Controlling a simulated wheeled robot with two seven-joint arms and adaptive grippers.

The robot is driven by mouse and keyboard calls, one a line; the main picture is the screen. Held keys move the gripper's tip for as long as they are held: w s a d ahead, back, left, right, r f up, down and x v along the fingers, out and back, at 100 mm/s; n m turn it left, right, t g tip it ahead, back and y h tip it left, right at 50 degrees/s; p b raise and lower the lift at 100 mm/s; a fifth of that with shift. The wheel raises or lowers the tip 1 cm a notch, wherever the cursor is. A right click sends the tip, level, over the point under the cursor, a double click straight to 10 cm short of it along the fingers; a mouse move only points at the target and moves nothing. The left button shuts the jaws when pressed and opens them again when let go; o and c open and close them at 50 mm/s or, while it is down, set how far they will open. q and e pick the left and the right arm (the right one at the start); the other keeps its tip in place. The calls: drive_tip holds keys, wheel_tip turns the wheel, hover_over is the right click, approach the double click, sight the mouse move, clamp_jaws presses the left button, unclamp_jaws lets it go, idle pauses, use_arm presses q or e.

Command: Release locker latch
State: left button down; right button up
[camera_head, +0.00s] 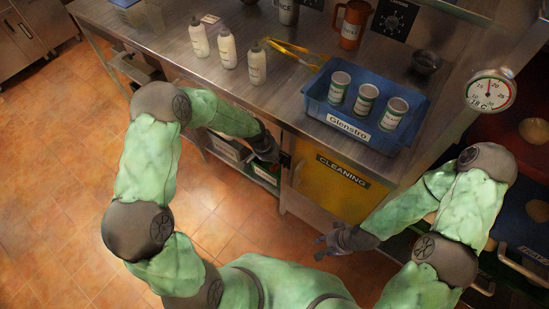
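The locker is a cabinet under the counter with a yellow door (325,188) labelled CLEANING, and the door looks closed. A small dark piece, apparently the latch (285,160), sits at the door's upper left edge. My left gripper (270,152) is right beside this dark piece, under the counter's front edge. Its fingers are small, dark and partly hidden, so I cannot tell whether they touch the latch or are open. My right gripper (321,247) is low in front of the door, apart from it, with its fingers spread and nothing between them.
A blue Glenstro tray (314,105) with three cans stands on the counter above the door. Three white bottles (228,48), yellow tongs (290,50) and an orange jug (352,24) are further back. Open shelves with bins (228,148) lie left of the locker. The tiled floor at left is clear.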

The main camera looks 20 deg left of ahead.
use_arm(q)
drive_tip(key=shift+s+f+t+b, duration=0.3)
drive_tip(key=shift+s+t+b, duration=0.05)
drive_tip(key=shift+t, duration=0.15)
drive_tip(key=shift+s+a+f+t+h+b, duration=0.1)
drive_tip(key=shift+s+a+t+h+b, duration=0.1)
drive_tip(key=shift+t+h+b, duration=0.45)
